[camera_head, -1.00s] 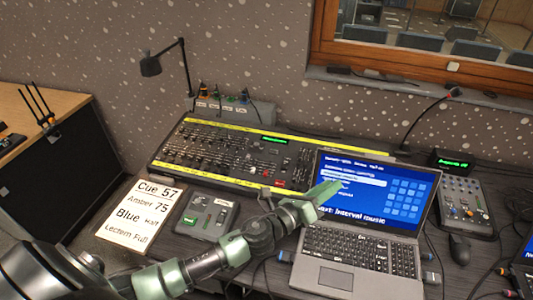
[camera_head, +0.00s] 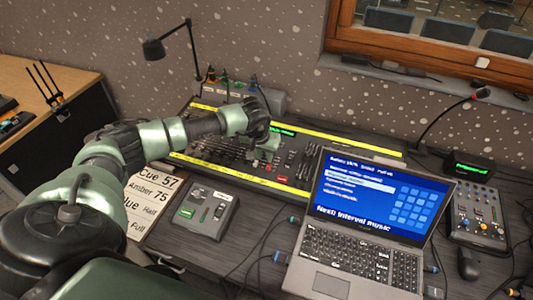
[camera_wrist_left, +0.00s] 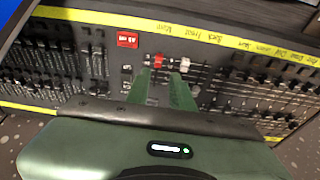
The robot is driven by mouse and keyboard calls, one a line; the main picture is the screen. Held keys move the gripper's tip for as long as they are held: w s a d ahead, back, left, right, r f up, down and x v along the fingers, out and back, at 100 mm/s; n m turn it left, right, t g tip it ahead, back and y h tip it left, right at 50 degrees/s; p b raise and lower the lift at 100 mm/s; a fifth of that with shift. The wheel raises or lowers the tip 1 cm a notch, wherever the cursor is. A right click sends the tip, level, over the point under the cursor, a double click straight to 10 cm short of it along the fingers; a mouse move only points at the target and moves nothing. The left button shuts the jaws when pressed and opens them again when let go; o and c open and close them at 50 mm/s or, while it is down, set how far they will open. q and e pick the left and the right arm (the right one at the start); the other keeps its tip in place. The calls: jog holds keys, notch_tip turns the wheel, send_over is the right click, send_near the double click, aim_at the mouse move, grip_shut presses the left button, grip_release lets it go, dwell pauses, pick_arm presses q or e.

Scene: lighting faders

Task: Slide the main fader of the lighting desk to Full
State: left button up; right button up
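The lighting desk (camera_head: 290,183) is a long dark console with rows of faders between yellow label strips; it also fills the wrist view (camera_wrist_left: 45,60). My left gripper (camera_head: 266,148) is over the right-middle part of the desk, among its faders. In the left wrist view the two green fingers (camera_wrist_left: 166,76) stand apart and point at the fader rows. A red fader cap (camera_wrist_left: 158,61) is by the left fingertip and a white cap (camera_wrist_left: 185,64) is by the right one. I cannot tell which is the main fader, or whether either finger touches a cap. My right gripper is not in view.
A laptop (camera_head: 355,243) stands open right of the arm. A small control box (camera_head: 205,212) and a cue sheet (camera_head: 150,190) lie in front of the desk. A lamp (camera_head: 155,49) stands behind it. A red button block (camera_wrist_left: 127,39) is near the fingers.

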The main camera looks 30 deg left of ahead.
aim_at(269, 164)
pick_arm(q)
jog(key=b+x, duration=0.5)
jog(key=x, duration=0.2)
jog(key=shift+s+d+b, duration=0.1)
jog(key=shift+d+b, duration=0.05)
jog(key=shift+b, duration=0.2)
jog(key=shift+b+x, duration=0.85)
jog(key=shift+b, duration=0.25)
grip_shut()
jog(key=shift+w+b, duration=0.7)
jog(key=shift+w+a+r+b, duration=0.1)
jog(key=shift+w+a+b, duration=0.15)
jog(key=shift+w+b, duration=0.5)
jog(key=shift+w+a+r+b, duration=0.1)
jog(key=shift+w+a+b, duration=0.1)
jog(key=shift+w+b, duration=0.55)
jog(key=shift+w+a+b, duration=0.25)
jog(key=shift+w+b, duration=0.5)
jog(key=shift+w+r, duration=0.1)
grip_release()
